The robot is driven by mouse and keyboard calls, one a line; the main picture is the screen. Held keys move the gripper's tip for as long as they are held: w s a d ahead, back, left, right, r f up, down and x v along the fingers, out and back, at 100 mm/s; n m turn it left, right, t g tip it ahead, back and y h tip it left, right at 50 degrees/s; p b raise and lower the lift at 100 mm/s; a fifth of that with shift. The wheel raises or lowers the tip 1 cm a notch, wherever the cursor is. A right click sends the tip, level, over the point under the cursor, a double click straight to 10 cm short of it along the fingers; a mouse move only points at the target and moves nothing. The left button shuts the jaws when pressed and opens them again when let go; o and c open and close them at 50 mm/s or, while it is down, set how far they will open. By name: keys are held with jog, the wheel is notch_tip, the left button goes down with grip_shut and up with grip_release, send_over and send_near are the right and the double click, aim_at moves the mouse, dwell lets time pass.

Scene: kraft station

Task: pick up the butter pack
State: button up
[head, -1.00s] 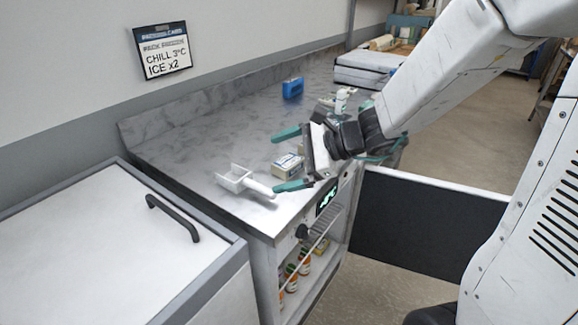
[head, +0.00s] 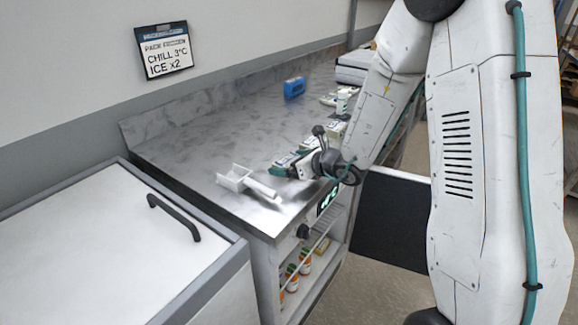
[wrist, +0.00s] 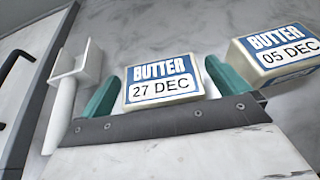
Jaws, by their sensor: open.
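Two butter packs with blue and white labels show in the wrist view. The one marked 27 DEC (wrist: 162,82) lies between my gripper's (wrist: 165,90) two teal fingers, with a finger at each side. The one marked 05 DEC (wrist: 275,52) is outside the right finger, close to it. In the head view my gripper (head: 294,157) is low at the counter's front part, and it mostly hides the 27 DEC pack (head: 286,160). My gripper is open. I cannot tell whether the fingers touch the pack.
A blue box (head: 294,87) stands further back. A white chest with a handle (head: 175,218) is at the front left.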

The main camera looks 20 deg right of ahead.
jog(key=shift+w+a+f, duration=0.15)
jog(key=shift+w+a, duration=0.05)
jog(key=shift+w, duration=0.15)
jog(key=c, duration=1.1)
